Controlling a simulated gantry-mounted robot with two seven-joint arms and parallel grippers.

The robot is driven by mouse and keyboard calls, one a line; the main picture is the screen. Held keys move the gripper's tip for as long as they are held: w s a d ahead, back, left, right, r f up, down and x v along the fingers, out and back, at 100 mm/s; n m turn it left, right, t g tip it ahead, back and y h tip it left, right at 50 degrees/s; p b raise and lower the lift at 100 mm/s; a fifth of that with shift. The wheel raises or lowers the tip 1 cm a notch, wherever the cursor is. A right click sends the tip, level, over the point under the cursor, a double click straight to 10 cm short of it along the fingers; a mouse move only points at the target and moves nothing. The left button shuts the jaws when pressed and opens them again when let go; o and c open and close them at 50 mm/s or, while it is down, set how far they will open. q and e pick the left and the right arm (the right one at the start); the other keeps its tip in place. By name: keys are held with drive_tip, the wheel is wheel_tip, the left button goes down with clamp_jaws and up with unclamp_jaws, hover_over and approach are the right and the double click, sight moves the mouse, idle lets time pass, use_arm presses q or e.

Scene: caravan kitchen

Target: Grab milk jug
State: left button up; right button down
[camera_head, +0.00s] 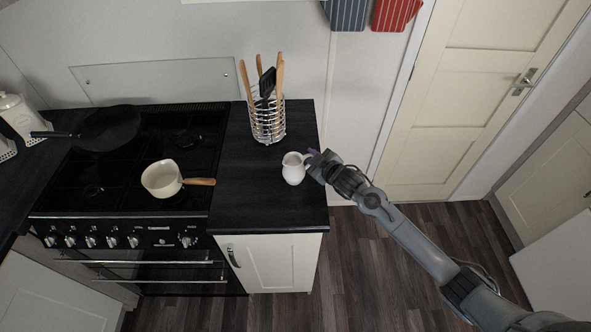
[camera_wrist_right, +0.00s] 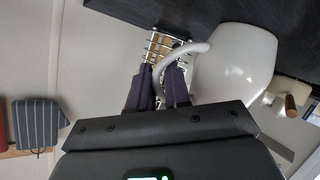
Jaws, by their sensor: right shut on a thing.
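The small white milk jug (camera_head: 293,170) is at the right part of the dark worktop in the head view, its handle toward the right. My right gripper (camera_head: 316,163) comes in from the right and is shut on the jug's handle. In the right wrist view the white jug (camera_wrist_right: 235,65) is large at the upper right, and its curved handle passes at the dark fingers (camera_wrist_right: 160,88). Whether the jug touches the worktop is hard to tell. My left gripper is not in view.
A wire utensil holder (camera_head: 267,120) stands behind the jug on the worktop (camera_head: 245,205). A cream saucepan (camera_head: 161,178) with a wooden handle and a black frying pan (camera_head: 108,128) are on the hob to the left. A cream door (camera_head: 455,110) is at the right.

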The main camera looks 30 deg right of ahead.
drive_tip(key=shift+r, duration=0.3)
idle(0.4)
drive_tip(key=shift+r+b, duration=0.5)
drive_tip(key=shift+r, duration=0.95)
drive_tip(key=s+d+r+b, duration=0.1)
drive_tip(key=s+d+r, duration=0.6)
drive_tip(key=s, duration=0.2)
drive_tip(key=shift+r, duration=0.25)
drive_tip(key=shift+s, duration=0.1)
idle(0.5)
